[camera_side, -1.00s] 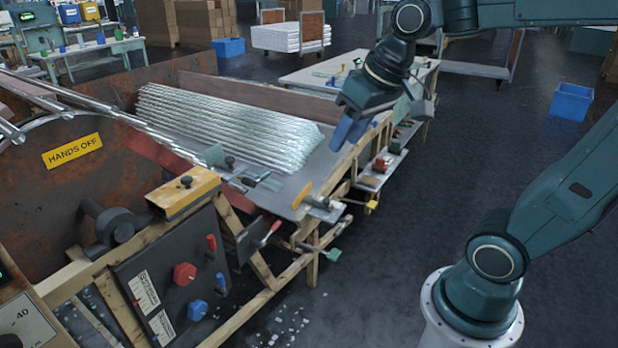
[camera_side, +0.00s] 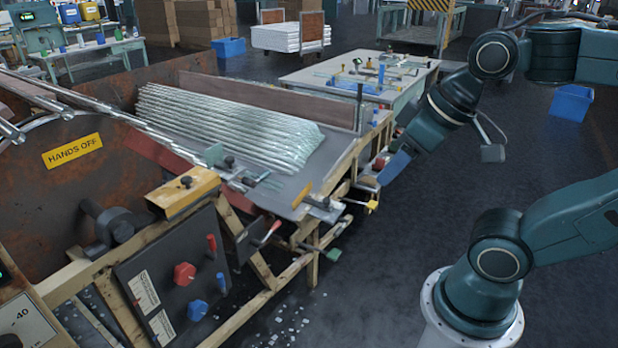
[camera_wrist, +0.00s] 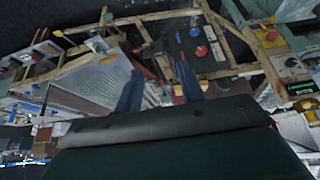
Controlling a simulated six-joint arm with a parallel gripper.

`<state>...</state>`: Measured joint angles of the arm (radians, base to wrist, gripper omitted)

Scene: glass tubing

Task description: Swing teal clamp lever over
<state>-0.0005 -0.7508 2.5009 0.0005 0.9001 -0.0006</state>
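Two green-teal handles show in the side view, and I cannot tell which is the clamp lever. One (camera_side: 333,254) sticks out low at the bench's front corner. My gripper (camera_side: 392,170), with blue fingers, hangs in the air to the right of the bench, apart from both handles. In the wrist view its two fingers (camera_wrist: 158,90) are spread with nothing between them. The levers are too small there to tell apart.
A stack of glass tubes (camera_side: 225,125) lies on the sloping bench. A control panel (camera_side: 160,270) stands at the front left. The floor (camera_side: 390,265) right of the bench is clear.

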